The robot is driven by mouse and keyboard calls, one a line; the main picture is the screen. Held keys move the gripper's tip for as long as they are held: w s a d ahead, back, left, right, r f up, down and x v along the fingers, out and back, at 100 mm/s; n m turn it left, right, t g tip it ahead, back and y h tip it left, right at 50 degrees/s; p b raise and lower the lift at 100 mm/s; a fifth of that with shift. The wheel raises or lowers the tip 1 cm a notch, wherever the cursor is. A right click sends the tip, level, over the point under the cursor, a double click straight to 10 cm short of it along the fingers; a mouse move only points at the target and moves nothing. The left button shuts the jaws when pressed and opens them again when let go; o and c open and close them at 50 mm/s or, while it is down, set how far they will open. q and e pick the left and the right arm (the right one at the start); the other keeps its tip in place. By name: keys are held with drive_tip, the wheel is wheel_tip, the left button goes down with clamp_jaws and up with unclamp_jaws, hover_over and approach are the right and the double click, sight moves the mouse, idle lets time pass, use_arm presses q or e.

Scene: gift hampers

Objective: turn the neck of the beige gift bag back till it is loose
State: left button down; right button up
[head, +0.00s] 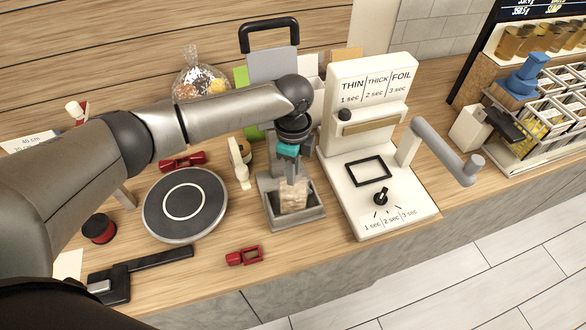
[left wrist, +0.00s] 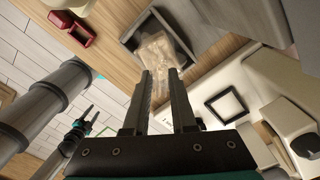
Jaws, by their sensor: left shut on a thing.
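The beige gift bag (head: 293,197) stands in a grey open-topped holder (head: 272,213) on the counter. It looks upright, with its neck at the top. My left gripper (head: 293,178) points down from above and is shut on the bag's neck. In the left wrist view the two fingers (left wrist: 160,76) close on the narrow gathered neck, and the wider bag body (left wrist: 158,46) lies beyond them in the holder. I cannot tell how tightly the neck is twisted. My right gripper (left wrist: 82,130) shows small in the left wrist view, away from the bag; its jaws are unclear.
A white sealing machine (head: 347,180) with a crank handle stands right of the holder. A round dark turntable (head: 185,205) lies to the left. A red clip-like object (head: 244,256) is near the front edge. A filled clear bag (head: 201,84) stands behind.

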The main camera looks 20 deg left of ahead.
use_arm(q)
drive_tip(key=shift+m, duration=0.4)
drive_tip(key=m, duration=0.2)
drive_tip(key=shift+m, duration=0.8)
drive_tip(key=m, duration=0.3)
drive_tip(key=shift+p, duration=0.35)
drive_tip(key=shift+m, duration=0.5)
drive_tip(key=shift+m, duration=2)
